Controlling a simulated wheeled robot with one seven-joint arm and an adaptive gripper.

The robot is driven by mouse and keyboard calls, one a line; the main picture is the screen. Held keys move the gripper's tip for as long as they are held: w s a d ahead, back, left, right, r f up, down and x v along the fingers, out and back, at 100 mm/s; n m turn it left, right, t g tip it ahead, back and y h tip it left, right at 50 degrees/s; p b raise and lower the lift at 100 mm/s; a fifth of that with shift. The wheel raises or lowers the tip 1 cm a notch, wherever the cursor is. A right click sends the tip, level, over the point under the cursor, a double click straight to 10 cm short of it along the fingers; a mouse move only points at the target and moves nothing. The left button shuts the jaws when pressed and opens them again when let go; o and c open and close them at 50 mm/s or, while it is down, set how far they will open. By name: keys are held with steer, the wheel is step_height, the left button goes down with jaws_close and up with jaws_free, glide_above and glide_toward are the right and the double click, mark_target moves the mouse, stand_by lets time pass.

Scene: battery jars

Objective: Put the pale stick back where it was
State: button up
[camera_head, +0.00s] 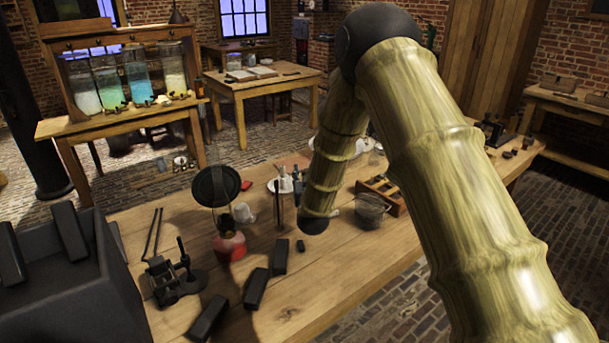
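I cannot clearly make out the pale stick in this view. My own arm crosses the right half of the picture and bends down over the workbench (350,262). It ends in a dark joint near the middle of the bench. My gripper does not show and seems hidden behind that joint and the forearm, so I cannot see whether it holds anything. Glass jars with pale, green and blue contents, the green one (111,90) among them, stand in a wooden rack (121,35) on the side table at the back left.
On the bench are a red-based vessel with a round black disc (216,186), dark blocks (256,288), a black metal device (170,278), a glass bowl (371,210) and a wooden tray (386,193). The front middle of the bench is fairly clear. A table (262,88) stands behind.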

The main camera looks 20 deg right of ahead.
steer(key=s+a+b, duration=0.2)
steer(key=s, duration=0.9)
steer(key=shift+a, duration=0.15)
